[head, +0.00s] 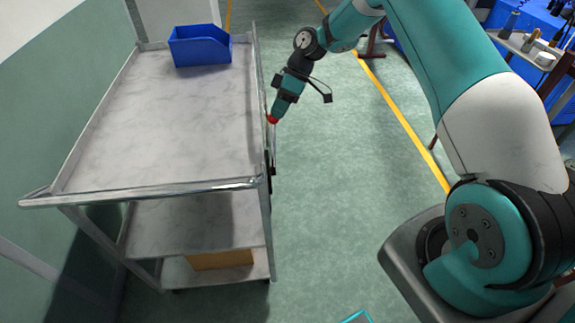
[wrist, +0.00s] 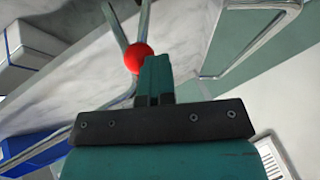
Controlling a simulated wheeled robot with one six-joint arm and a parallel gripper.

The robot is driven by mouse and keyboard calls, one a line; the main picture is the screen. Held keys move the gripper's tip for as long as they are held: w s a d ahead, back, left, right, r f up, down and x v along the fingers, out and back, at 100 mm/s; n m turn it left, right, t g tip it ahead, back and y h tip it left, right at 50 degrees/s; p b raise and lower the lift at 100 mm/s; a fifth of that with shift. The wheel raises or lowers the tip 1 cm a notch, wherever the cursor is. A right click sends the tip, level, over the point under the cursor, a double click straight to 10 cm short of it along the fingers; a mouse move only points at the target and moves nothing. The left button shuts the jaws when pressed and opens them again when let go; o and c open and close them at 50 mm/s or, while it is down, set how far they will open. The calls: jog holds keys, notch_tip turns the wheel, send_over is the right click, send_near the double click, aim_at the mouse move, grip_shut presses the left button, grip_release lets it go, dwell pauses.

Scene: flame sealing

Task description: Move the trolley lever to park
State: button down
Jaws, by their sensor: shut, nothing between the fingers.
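The trolley (head: 180,110) is a grey metal cart with shelves, standing at the left in the head view. Its lever ends in a red ball knob (wrist: 138,58), which also shows in the head view at the trolley's right side (head: 271,119). My gripper (wrist: 157,62) is shut with nothing between its fingers. Its fingertips are right beside the red knob, overlapping its edge in the wrist view; I cannot tell whether they touch. In the head view my gripper (head: 276,114) points down and left at the knob. Any park marking is not readable.
A blue bin (head: 200,46) sits at the far end of the trolley's top shelf. A brown box (head: 220,260) lies on the bottom shelf. Green floor (head: 330,200) right of the trolley is clear. A cluttered workbench stands at the upper right.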

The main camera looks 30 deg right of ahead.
jog(key=shift+w+d+r, duration=0.1)
jog(key=shift+w+d, duration=0.15)
jog(key=s+v, duration=0.1)
jog(key=v, duration=1)
jog(key=shift+s+a+r+p, duration=0.2)
jog(key=shift+s+r+p, duration=0.15)
jog(key=shift+r, duration=0.25)
jog(key=shift+a, duration=0.1)
